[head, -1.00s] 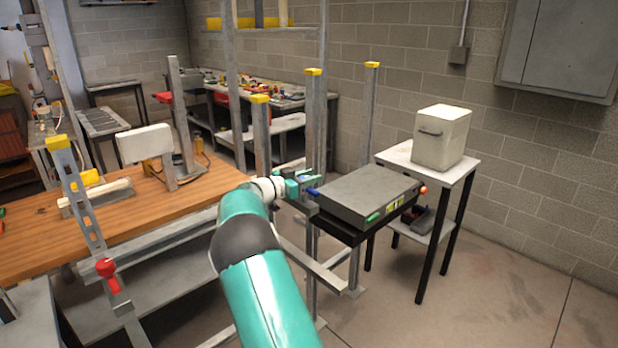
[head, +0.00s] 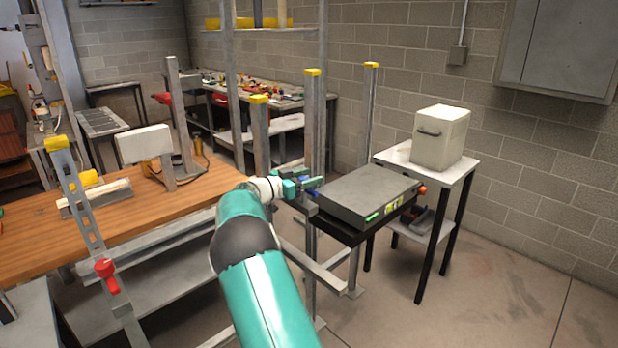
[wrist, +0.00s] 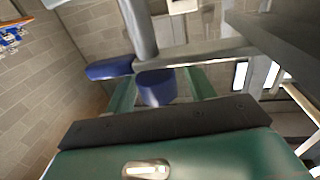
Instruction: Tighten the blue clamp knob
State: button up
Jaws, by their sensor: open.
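The blue clamp knob (wrist: 156,88) shows in the wrist view as a short blue cylinder at the lower end of a grey metal rod. A second blue, elongated part (wrist: 110,68) sticks out to its left. My gripper (wrist: 160,84) is open, with one green finger on each side of the blue cylinder; I cannot tell whether they touch it. In the head view my gripper (head: 311,184) is at the left edge of the dark grey flat box (head: 365,193). The knob is too small to make out clearly there.
Upright metal posts with yellow caps (head: 313,73) stand close behind my gripper. A wooden workbench (head: 130,215) is at the left. A small table with a white box (head: 439,136) stands at the right. The floor at the lower right is clear.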

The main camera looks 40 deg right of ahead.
jog(key=w+a, duration=0.1)
jog(key=a, duration=0.6)
dwell(0.6)
